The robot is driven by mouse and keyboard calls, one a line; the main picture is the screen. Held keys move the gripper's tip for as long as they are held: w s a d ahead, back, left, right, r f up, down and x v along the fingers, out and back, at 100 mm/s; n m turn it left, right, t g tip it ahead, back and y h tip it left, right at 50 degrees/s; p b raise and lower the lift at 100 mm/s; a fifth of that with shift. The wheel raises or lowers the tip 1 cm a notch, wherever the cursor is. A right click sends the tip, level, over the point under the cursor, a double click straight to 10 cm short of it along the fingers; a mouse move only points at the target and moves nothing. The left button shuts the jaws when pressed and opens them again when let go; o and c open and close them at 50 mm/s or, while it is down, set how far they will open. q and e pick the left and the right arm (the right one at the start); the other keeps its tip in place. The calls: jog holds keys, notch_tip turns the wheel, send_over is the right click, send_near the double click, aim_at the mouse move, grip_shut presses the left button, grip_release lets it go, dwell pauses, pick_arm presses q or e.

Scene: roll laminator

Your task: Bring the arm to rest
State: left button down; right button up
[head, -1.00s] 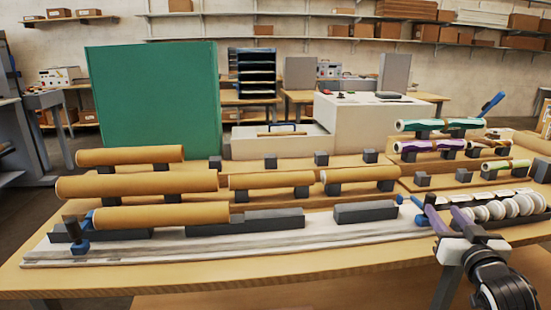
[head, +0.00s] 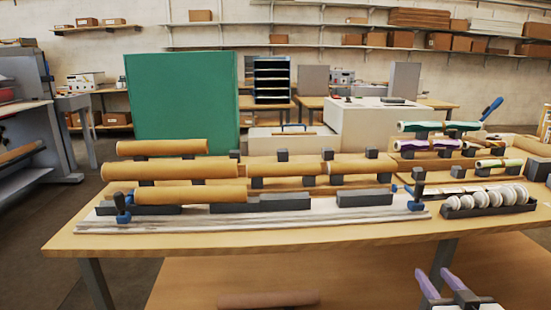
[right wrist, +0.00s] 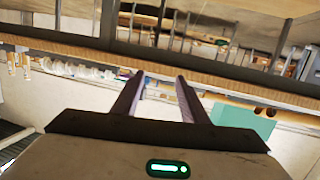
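My right gripper (head: 440,282) is low at the bottom right of the head view, in front of the table (head: 300,236) and below its top. Its two purple fingers stand apart with nothing between them. In the right wrist view the same fingers (right wrist: 160,98) are spread and empty, with the table edge beyond them. My left gripper is in neither view.
Several brown rolls (head: 191,196) lie on dark supports on the table. A row of white discs in a black holder (head: 487,208) stands near the right front edge. A green panel (head: 182,100) stands behind. The space before the table looks clear.

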jog(key=s+a+f+n+g+y, duration=0.1)
jog(key=s+a+f+g+y, duration=0.1)
jog(key=s+a+f, duration=0.9)
jog(key=s+a+f+n+g+y, duration=0.2)
jog(key=s+a+f+g, duration=0.3)
jog(key=s+a+f, duration=0.6)
jog(key=s+f, duration=0.4)
jog(key=s, duration=0.3)
jog(key=shift+s+f+y, duration=0.15)
jog(key=shift+s+y, duration=0.15)
jog(key=shift+s, duration=0.1)
